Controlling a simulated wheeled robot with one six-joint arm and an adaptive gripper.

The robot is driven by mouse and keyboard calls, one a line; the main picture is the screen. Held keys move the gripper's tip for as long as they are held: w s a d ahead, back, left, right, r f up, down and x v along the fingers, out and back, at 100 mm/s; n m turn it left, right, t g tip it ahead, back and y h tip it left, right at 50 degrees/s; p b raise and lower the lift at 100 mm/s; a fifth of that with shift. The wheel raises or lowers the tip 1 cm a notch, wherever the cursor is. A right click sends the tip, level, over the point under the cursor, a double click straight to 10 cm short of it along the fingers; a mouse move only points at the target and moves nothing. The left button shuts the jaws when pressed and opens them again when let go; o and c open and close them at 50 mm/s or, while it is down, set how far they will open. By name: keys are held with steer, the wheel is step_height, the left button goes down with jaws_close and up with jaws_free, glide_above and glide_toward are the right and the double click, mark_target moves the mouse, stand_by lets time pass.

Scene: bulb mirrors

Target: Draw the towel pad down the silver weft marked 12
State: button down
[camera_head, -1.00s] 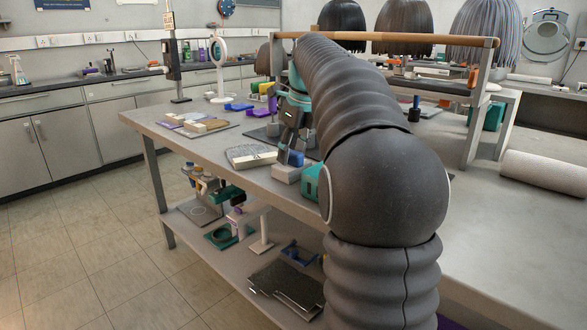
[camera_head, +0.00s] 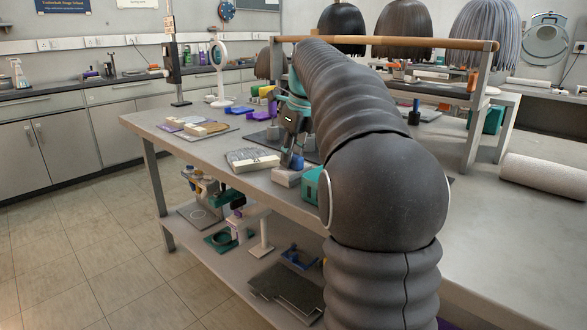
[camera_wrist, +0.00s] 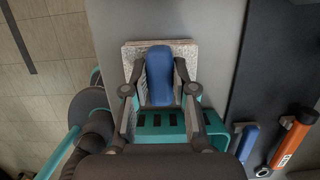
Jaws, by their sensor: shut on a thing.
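My gripper (camera_wrist: 160,82) is shut on the blue handle (camera_wrist: 159,70) of the towel pad, one finger on each side. The pad's pale speckled body (camera_wrist: 131,52) shows beneath it in the wrist view. In the head view the pad (camera_head: 287,177) is a whitish block low over the near bench edge, with my gripper (camera_head: 296,150) above it. A grey-and-white weft (camera_head: 252,160) lies just left of the pad; I cannot read its number. I cannot tell whether the pad touches the bench, and no weft shows under it in the wrist view.
A second board with wefts (camera_head: 196,128) lies further left. A dark mat (camera_wrist: 262,75) is right of the pad in the wrist view, with an orange tool (camera_wrist: 292,138) and a blue-handled tool (camera_wrist: 247,140). A teal object (camera_head: 311,187) stands close right of the pad.

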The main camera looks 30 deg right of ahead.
steer(key=shift+r, duration=0.1)
steer(key=p+v, duration=0.2)
steer(key=p, duration=0.1)
steer(key=shift+w+a+r, duration=0.1)
steer(key=shift+w+r, duration=0.1)
steer(key=shift+r, duration=0.2)
steer(key=shift+w+p+v, duration=0.15)
steer(key=shift+p+v, duration=0.25)
steer(key=shift+v, duration=0.2)
steer(key=shift+w+p+v, duration=0.15)
steer(key=shift+p+v, duration=0.2)
steer(key=shift+v, duration=0.3)
steer(key=shift+a+r, duration=0.1)
steer(key=shift+r, duration=1.2)
steer(key=shift+s, duration=0.1)
